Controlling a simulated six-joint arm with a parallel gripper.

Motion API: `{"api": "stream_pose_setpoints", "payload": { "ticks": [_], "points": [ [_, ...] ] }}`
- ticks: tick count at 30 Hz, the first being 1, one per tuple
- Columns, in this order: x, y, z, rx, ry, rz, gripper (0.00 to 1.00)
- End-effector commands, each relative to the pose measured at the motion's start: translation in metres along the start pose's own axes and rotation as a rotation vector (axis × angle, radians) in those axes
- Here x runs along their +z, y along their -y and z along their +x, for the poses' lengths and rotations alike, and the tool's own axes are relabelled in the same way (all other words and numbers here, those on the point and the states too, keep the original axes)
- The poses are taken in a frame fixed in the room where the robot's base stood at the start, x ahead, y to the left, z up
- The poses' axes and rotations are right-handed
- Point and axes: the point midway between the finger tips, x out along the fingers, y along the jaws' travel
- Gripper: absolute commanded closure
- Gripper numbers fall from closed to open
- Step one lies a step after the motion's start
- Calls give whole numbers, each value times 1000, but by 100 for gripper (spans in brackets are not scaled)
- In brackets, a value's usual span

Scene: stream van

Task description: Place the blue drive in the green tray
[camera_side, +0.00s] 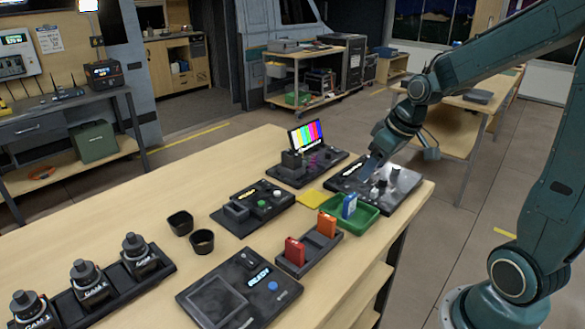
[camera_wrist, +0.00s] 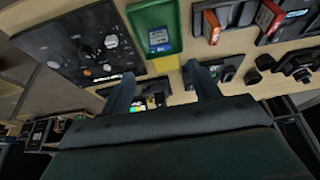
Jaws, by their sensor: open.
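In the wrist view the blue drive (camera_wrist: 158,40) is within the rim of the green tray (camera_wrist: 134,28), near the tray's lower end. My gripper (camera_side: 370,168) is above the black knob panel, behind the tray in the side view, and apart from the drive. In the wrist view my gripper (camera_wrist: 160,76) has its two fingers wide apart with nothing held between them.
A dark holder (camera_side: 310,257) beside the tray carries a red drive (camera_side: 294,251) and an orange drive (camera_side: 326,224). A yellow pad (camera_side: 313,198) lies by the tray. The black knob panel (camera_side: 406,190) and a colour-bar monitor (camera_side: 306,134) stand behind.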

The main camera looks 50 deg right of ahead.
Motion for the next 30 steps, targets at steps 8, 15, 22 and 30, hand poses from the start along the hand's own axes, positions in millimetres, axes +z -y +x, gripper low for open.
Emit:
{"api": "stream_pose_setpoints", "payload": {
  "ticks": [8,15,22,30],
  "points": [
    [0,0,0,0,0,0,39],
    [0,2,-1,1,-1,-1,39],
    [3,21,-19,9,-8,-14,39],
    [22,66,-63,23,-31,-29,39]
  ]
}}
